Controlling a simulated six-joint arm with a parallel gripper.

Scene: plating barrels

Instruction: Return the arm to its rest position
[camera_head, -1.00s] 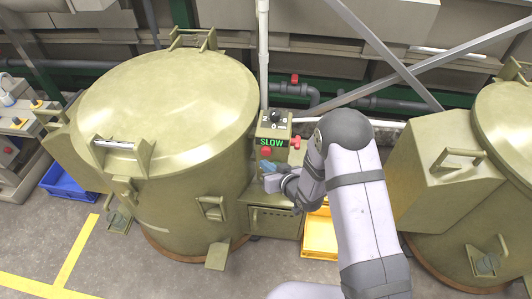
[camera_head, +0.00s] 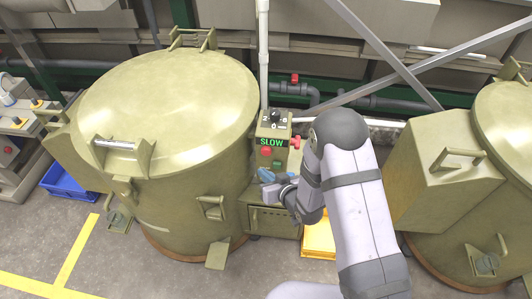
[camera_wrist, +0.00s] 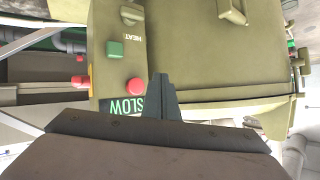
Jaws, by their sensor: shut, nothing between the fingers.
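My gripper (camera_head: 266,182) is in front of the control box (camera_head: 273,130) between the two barrels, apart from any handle. In the wrist view my gripper (camera_wrist: 161,82) has its fingers together and empty. My forearm hides part of the space right of the box.
A large olive barrel (camera_head: 170,90) with a closed lid stands left; another barrel (camera_head: 505,130) stands right. A yellow bin (camera_head: 318,238) is on the floor below my arm. A blue bin (camera_head: 66,185) is at the left. Pipes and diagonal braces (camera_head: 385,55) run behind.

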